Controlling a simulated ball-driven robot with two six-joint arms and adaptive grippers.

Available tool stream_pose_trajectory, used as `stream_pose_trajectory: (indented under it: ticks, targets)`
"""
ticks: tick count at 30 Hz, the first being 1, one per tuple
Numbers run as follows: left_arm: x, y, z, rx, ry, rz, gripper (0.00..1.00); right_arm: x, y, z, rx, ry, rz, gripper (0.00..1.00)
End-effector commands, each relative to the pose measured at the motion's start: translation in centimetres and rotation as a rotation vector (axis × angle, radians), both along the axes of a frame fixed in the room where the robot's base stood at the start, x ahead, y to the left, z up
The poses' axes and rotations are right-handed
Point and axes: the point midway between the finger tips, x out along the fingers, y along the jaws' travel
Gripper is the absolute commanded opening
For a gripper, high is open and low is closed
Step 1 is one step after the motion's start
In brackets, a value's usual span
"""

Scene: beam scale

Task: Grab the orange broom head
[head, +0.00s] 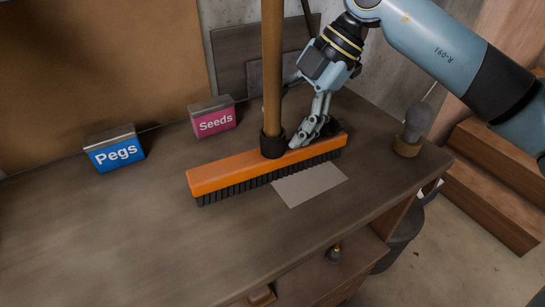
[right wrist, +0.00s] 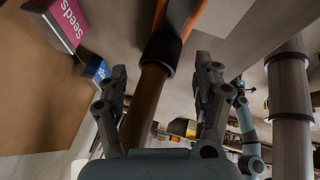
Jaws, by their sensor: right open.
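The orange broom head (head: 225,177) lies on the workbench with its dark bristles down. Its wooden handle (head: 271,60) rises from a black collar. My right gripper (head: 312,137) is at the broom head's far edge, just right of the collar. In the right wrist view my right gripper (right wrist: 161,75) is open, with the handle (right wrist: 142,105) between its fingers and a gap on each side. The orange head (right wrist: 184,14) shows beyond the collar there. I cannot tell whether a finger touches the head. My left gripper is not clearly in view.
A blue Pegs box (head: 114,150) and a pink Seeds box (head: 212,119) stand at the back left of the workbench (head: 110,230). A grey bulb-like object on a wooden base (head: 412,130) stands at the right edge. A pale flat sheet (head: 312,186) lies before the broom. The front left is clear.

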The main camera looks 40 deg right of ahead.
Motion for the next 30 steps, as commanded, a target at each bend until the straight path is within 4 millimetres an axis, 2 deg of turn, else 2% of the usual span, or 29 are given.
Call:
stream_pose_trajectory:
  ticks: [1,6,15,30]
  targets:
    - [0.1,0.1,0.6,0.001,-0.001,0.0,0.4,0.2,0.5,-0.4,0.007,0.003,-0.003,0.67]
    - [0.1,0.1,1.0,0.001,-0.002,0.0,0.4,0.7,1.4,-2.4,0.005,0.002,-0.001,0.67]
    - [0.3,0.0,1.0,0.0,-0.005,0.0,0.4,0.8,1.6,-2.9,0.0,0.0,0.0,0.66]
    - [0.3,-0.2,1.0,-0.003,-0.005,0.0,0.4,0.8,1.5,-2.9,0.0,0.0,0.0,0.0]
